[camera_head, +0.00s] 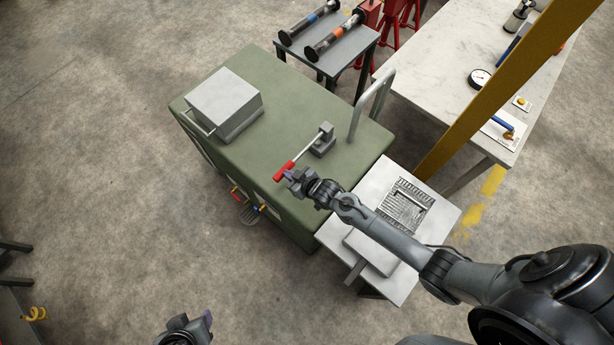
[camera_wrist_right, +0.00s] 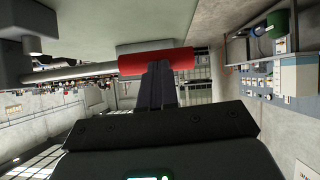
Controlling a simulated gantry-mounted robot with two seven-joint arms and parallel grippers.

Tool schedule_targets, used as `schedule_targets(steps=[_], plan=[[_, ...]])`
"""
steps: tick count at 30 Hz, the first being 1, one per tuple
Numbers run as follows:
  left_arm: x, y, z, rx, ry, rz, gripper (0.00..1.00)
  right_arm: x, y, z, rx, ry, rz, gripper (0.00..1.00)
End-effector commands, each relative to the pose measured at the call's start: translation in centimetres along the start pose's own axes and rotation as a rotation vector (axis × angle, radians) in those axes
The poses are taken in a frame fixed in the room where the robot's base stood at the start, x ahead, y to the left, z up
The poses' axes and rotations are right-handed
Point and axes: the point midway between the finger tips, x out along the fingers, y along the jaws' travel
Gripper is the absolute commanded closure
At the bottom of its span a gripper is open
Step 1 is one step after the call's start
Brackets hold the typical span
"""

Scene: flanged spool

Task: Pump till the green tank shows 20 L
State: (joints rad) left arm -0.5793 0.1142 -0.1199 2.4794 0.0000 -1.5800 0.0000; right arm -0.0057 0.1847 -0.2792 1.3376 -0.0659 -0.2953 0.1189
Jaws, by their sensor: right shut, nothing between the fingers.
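The green tank (camera_head: 262,140) is a large box in the middle of the head view; no litre reading is legible. On its top, a pump block (camera_head: 323,142) carries a grey lever with a red handle (camera_head: 283,171) angled toward the tank's front edge. My right gripper (camera_head: 290,176) is shut and empty right at the red handle. In the right wrist view the closed fingers (camera_wrist_right: 157,85) reach up to the red handle (camera_wrist_right: 155,61); I cannot tell whether they touch. My left gripper (camera_head: 195,325) is at the bottom edge, away from the tank, its jaws unclear.
A grey box (camera_head: 223,101) and a bent pipe rail (camera_head: 372,104) stand on the tank. Coloured valves (camera_head: 247,203) are on its front. A light table (camera_head: 350,225) with a grate lies under my right arm. A workbench (camera_head: 435,75) and yellow post (camera_head: 500,90) are at right.

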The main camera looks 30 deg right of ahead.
Motion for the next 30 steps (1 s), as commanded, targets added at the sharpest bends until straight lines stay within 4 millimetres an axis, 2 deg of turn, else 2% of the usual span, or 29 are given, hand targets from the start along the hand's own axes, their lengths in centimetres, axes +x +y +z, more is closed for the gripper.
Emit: schedule_targets(steps=[1,2,5,12,16,22,30], plan=[[-1.6,0.0,-0.5,-0.001,0.0,0.001,0.51,-1.0,-0.1,-1.3,-0.001,0.002,-0.001,1.0],[-2.1,0.0,-0.7,-0.002,0.0,0.002,0.51,-1.3,-0.1,-1.7,-0.001,0.004,-0.001,1.0],[-1.9,0.0,-0.6,-0.002,0.005,0.002,0.51,-2.8,-0.2,-1.1,-0.002,0.006,-0.002,1.0],[-1.9,-0.1,-0.5,0.001,-0.002,0.0,0.51,-7.2,-0.3,-1.3,-0.001,0.009,0.0,1.0],[-1.9,-0.1,-0.5,0.004,-0.002,-0.003,0.51,-8.9,-0.4,-1.4,-0.002,0.01,0.0,1.0],[-1.9,-0.3,-0.5,0.01,-0.003,-0.008,0.51,-10.5,-0.5,-1.5,-0.001,0.012,0.001,1.0],[-1.9,-0.3,-0.5,0.011,-0.003,-0.008,0.51,-11.0,-0.5,-1.5,-0.001,0.012,0.001,1.0]])
